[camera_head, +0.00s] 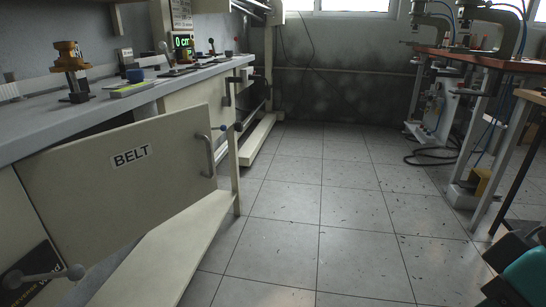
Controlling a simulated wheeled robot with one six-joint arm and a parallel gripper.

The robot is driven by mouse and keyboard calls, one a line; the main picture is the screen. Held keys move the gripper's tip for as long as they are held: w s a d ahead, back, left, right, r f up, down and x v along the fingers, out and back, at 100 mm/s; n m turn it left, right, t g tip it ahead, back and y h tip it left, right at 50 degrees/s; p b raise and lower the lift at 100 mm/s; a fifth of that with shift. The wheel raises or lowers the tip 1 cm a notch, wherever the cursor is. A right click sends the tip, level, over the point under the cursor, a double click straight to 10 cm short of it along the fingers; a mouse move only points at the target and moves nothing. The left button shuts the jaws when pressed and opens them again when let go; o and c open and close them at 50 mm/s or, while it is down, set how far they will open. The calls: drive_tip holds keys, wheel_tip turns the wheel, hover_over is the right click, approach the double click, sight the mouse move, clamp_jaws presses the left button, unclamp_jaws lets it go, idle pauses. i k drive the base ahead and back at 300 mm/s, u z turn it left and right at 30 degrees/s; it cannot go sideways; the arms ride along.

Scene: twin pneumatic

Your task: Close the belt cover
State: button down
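The belt cover (125,180) is a cream hinged panel labelled BELT, on the front of the grey-topped bench at left. It stands ajar, with its right edge swung out from the bench and a dark gap showing behind its top edge. A grey bar handle (207,156) is fixed upright near its free right edge. The hinge side is toward the left; the hinges themselves are not clear.
A cream lower shelf (172,250) sits beneath the cover. A lever with a ball knob (75,272) is at lower left. Small devices stand on the bench top (140,93). The tiled floor (320,215) is clear in the middle. A red-topped workbench (495,62) is at right.

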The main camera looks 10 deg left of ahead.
sight(93, 196)
drive_tip(key=z, duration=0.2)
drive_tip(key=i, duration=0.4)
drive_tip(key=u, duration=0.95)
